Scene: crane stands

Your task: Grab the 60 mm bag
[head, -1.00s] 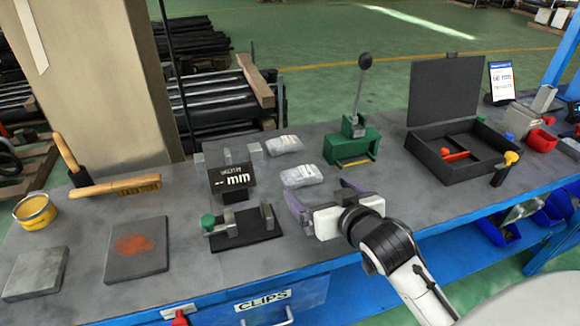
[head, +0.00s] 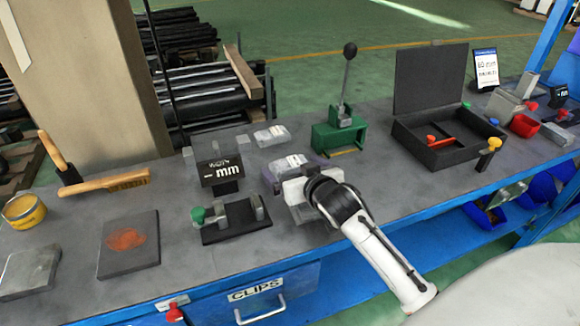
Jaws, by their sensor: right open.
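Two clear bags with white labels lie on the grey bench top; their print is too small to read. The far bag (head: 272,136) lies clear of the gripper. The near bag (head: 289,162) is partly hidden behind my right gripper (head: 293,171). That gripper is open, with its two purple fingers at the left and right of the near bag. I cannot tell whether they touch it. A card (head: 486,69) at the back right seems to read "60 mm". My left gripper is out of view.
A black "mm" display (head: 220,171) and a clamp fixture (head: 238,221) stand left of the bags. A green lever press (head: 338,136) stands to the right, then an open black case (head: 436,151). A brush (head: 104,184) and a stained plate (head: 128,244) lie at the left.

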